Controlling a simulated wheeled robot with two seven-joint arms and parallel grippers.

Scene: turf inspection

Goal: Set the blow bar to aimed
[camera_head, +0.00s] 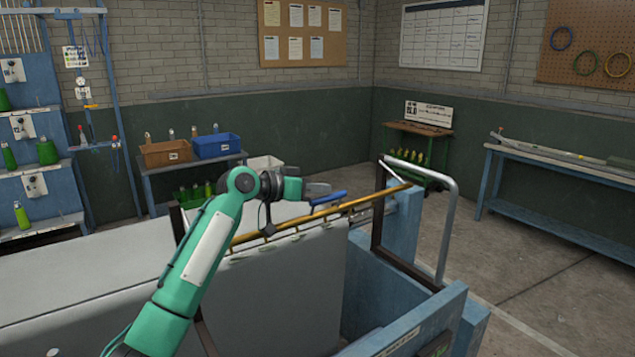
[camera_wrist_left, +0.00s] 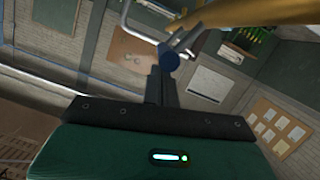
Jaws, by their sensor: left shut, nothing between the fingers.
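The blow bar (camera_head: 348,205) is a long yellow bar with small nozzles along it, lying across the top of the grey-sided machine between two dark uprights. A blue handle (camera_head: 328,198) sticks out beside it. My left gripper (camera_head: 322,187) is shut and empty, just behind the bar and close to the blue handle. In the left wrist view the closed fingers (camera_wrist_left: 162,86) point at a round blue end (camera_wrist_left: 170,61), with the yellow bar (camera_wrist_left: 245,13) passing beyond. I cannot tell whether the fingers touch the blue part. My right gripper is out of view.
A bent grey tube rail (camera_head: 452,215) and a blue post (camera_head: 402,220) stand at the machine's right end. A bench with orange (camera_head: 166,153) and blue bins (camera_head: 216,146) is behind. A long blue bench (camera_head: 560,165) stands right, with open floor before it.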

